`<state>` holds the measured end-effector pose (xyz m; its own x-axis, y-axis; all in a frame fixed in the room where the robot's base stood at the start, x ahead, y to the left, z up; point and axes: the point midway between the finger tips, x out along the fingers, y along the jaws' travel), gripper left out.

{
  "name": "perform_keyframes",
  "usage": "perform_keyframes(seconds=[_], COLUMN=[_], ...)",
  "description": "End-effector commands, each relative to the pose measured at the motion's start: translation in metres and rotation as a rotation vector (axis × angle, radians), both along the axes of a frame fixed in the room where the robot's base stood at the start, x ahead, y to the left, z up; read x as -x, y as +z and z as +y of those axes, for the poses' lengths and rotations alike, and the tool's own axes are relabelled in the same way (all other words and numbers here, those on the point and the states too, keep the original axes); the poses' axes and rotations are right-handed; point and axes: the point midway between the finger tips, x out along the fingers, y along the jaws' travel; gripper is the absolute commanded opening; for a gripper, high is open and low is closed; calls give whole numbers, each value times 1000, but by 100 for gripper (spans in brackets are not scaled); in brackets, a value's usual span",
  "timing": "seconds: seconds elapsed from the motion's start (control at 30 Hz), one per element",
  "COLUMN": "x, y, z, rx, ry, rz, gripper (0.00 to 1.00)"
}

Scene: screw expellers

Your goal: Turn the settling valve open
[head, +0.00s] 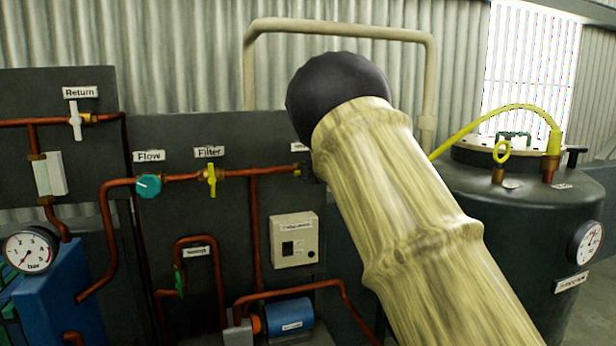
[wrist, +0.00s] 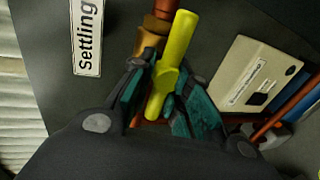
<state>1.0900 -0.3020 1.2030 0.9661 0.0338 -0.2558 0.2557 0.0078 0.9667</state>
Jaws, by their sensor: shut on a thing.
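The settling valve has a yellow lever (wrist: 165,75) on a brass body (wrist: 150,43), seen in the wrist view beside the white "Settling" label (wrist: 87,38). My gripper (wrist: 158,92) has its teal-padded fingers on both sides of the lever and is shut on it. The lever lies close to the line of the copper pipe (wrist: 165,8), slightly tilted from it. In the head view my arm covers the valve, and only an edge of its label (head: 299,147) shows.
Left of my arm, the panel carries a yellow-handled Filter valve (head: 212,179), a teal Flow knob (head: 149,186) and a white-handled Return valve (head: 75,120). A control box (head: 295,240) and blue pump (head: 289,316) sit below. A dark tank (head: 505,240) stands right.

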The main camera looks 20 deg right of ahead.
Motion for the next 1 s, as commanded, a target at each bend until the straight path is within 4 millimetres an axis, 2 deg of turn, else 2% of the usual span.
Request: perform_keyframes(seconds=[0.03,0.5,0.53,0.6,1.0], x=[1,1,1,1,1], y=[-14,-14,-14,-14,-5], z=[1,1,1,1,-1], rx=[6,16,15,15,16], ry=[-1,-1,-1,-1,-1], rz=[16,15,16,15,5], gripper=[0,0,24,36,36])
